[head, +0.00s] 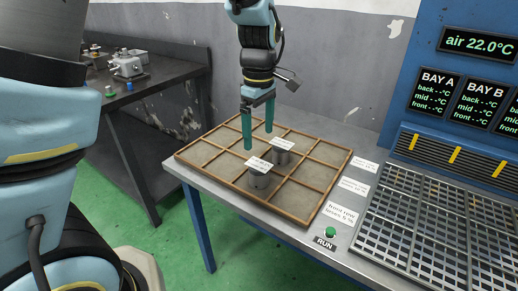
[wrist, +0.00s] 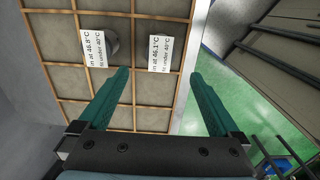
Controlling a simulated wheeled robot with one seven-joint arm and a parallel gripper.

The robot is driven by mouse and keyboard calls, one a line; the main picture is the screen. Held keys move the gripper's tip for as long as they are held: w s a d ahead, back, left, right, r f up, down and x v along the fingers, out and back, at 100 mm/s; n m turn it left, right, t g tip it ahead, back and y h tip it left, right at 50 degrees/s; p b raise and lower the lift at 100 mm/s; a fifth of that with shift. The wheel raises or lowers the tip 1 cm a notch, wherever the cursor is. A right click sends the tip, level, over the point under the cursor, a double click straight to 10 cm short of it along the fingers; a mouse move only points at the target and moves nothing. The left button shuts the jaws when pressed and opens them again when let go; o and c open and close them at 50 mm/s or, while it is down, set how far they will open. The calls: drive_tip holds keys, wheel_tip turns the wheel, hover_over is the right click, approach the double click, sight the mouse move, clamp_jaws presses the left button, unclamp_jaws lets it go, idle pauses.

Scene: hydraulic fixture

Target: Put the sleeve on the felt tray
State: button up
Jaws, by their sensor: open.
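The felt tray (head: 312,176) is a shallow wooden-framed tray with beige cells on the grey table. My gripper (head: 258,138) is open and empty, pointing down above the tray's back left part. Its teal fingers (wrist: 158,75) are apart in the wrist view, with nothing between them.
A metal grate (head: 425,230) lies right of the tray, before a blue panel with BAY A and BAY B displays (head: 450,95) reading blank. A green RUN button (head: 330,232) is at the table's front edge. A dark bench (head: 150,85) with fittings stands at left.

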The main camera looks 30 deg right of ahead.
drive_tip(key=w+a+m+t, duration=0.1)
drive_tip(key=a+m, duration=0.6)
drive_tip(key=a, duration=2.5)
drive_tip(key=shift+w+a+t, duration=0.15)
drive_tip(key=shift+w+t, duration=0.15)
drive_tip(key=shift+w, duration=0.4)
